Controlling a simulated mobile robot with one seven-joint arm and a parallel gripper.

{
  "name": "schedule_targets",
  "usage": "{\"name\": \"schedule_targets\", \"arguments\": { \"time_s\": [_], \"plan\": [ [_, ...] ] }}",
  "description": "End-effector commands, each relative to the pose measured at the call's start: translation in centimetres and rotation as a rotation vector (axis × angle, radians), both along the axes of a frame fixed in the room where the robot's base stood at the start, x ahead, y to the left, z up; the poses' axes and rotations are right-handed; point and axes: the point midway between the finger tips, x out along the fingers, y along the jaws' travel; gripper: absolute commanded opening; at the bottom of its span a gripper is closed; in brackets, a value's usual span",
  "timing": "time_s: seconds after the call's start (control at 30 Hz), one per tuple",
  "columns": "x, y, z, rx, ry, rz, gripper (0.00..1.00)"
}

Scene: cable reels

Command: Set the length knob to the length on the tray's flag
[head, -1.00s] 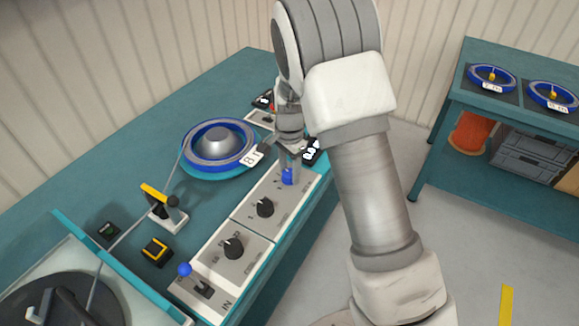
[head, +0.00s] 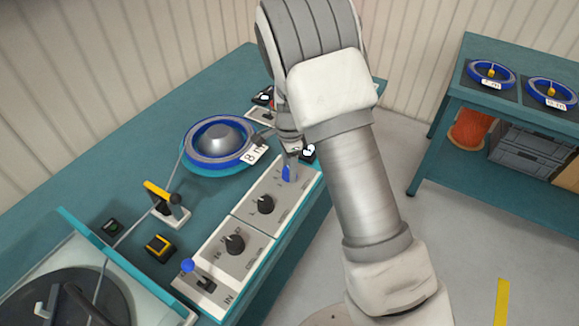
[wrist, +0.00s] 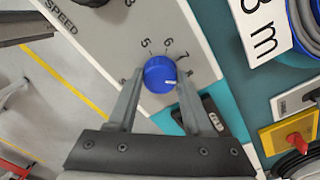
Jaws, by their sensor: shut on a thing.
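The blue length knob (head: 288,173) is at the far end of the grey control panel (head: 283,200). In the wrist view the knob (wrist: 160,70) sits between the fingers of my gripper (wrist: 160,78), which is shut on it. The knob's white mark points to the lower right in that view.
Two black knobs (head: 265,204) (head: 234,244) and a blue-tipped lever (head: 188,266) are nearer on the panel. A yellow-topped cable guide (head: 160,192) and a yellow-black button (head: 159,248) stand to the left. A second table (head: 480,110) with flagged reels is at right.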

Motion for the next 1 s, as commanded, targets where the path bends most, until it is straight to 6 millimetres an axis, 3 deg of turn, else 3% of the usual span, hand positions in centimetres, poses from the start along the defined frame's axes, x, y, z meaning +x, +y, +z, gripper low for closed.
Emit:
{"name": "schedule_targets", "arguments": {
  "time_s": [0.13,0.17,0.3,0.67,0.87,1.0],
  "plan": [
    [0.1,0.0,0.0,0.0,-0.001,0.001,0.0],
    [0.1,0.0,0.0,0.0,-0.001,0.001,0.54],
    [0.0,0.0,0.0,0.0,-0.001,0.001,0.79],
    [0.0,0.0,0.4,0.0,-0.001,0.002,0.81],
    [0.1,0.1,3.4,0.002,-0.005,0.002,0.81],
    [0.1,0.1,6.9,0.002,-0.006,0.002,0.81]
  ]
}}
